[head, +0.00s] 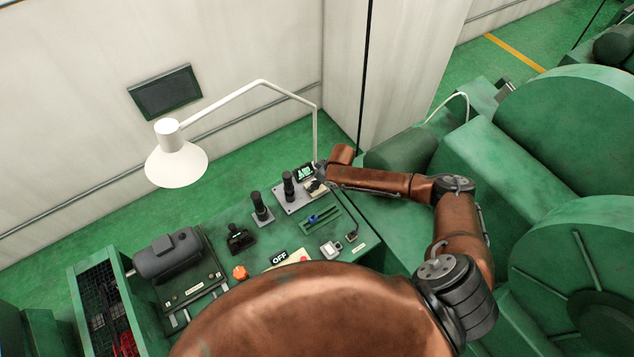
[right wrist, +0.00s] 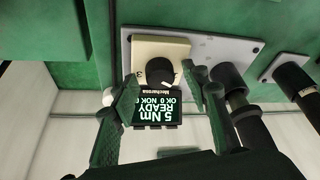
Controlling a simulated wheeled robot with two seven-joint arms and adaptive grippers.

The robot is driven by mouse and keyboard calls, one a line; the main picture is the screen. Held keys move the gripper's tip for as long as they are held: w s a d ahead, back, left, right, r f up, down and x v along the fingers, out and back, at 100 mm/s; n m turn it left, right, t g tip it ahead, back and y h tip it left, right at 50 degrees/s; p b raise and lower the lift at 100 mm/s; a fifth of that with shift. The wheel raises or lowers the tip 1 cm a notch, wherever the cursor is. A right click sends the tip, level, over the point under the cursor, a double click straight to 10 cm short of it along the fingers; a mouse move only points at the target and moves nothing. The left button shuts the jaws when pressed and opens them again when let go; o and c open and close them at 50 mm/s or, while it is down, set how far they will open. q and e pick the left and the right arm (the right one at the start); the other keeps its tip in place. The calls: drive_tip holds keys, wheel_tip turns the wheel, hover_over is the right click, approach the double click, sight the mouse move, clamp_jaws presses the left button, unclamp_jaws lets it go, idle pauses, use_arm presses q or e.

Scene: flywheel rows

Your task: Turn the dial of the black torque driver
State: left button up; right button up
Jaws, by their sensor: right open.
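The black torque driver (head: 289,184) stands upright on a grey plate on the green bench. It also shows in the right wrist view (right wrist: 229,79), right of the dial. The black dial knob (right wrist: 159,70) sits on a cream block (right wrist: 150,47) on the same plate; in the head view my gripper partly hides the block. A display (right wrist: 156,110) reads 5 Nm, READY, OK 0, NOK 0. My right gripper (right wrist: 160,76) is open, its fingertips on either side of the knob; contact cannot be told. My left gripper is not in view.
A second black driver (head: 262,208) stands on its own plate to the left. A white lamp (head: 178,163) arches over the bench. A blue-and-green slide part (head: 316,219) and a white switch (head: 331,249) lie nearer. A grey motor (head: 167,256) is at the left.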

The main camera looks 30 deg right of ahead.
drive_tip(key=shift+c, duration=0.3)
drive_tip(key=c, duration=0.9)
drive_tip(key=shift+d, duration=0.2)
drive_tip(key=shift+c, duration=0.9)
drive_tip(key=shift+a, duration=0.15)
drive_tip(key=shift+s+a+r+m+p, duration=0.15)
drive_tip(key=shift+m+p, duration=0.35)
drive_tip(key=shift+p, duration=0.45)
drive_tip(key=m+h+p, duration=0.1)
drive_tip(key=m+p, duration=0.3)
drive_tip(key=p, duration=0.1)
drive_tip(key=shift+a+t+h, duration=0.15)
drive_tip(key=shift+t+h, duration=0.15)
drive_tip(key=shift+h, duration=0.1)
drive_tip(key=m+h+p, duration=0.1)
drive_tip(key=m, duration=0.1)
drive_tip(key=shift+a+m+p, duration=0.1)
drive_tip(key=shift+m+p, duration=0.3)
drive_tip(key=shift+m+h+p, duration=0.6)
drive_tip(key=shift+m+h, duration=0.2)
drive_tip(key=shift+m, duration=1.1)
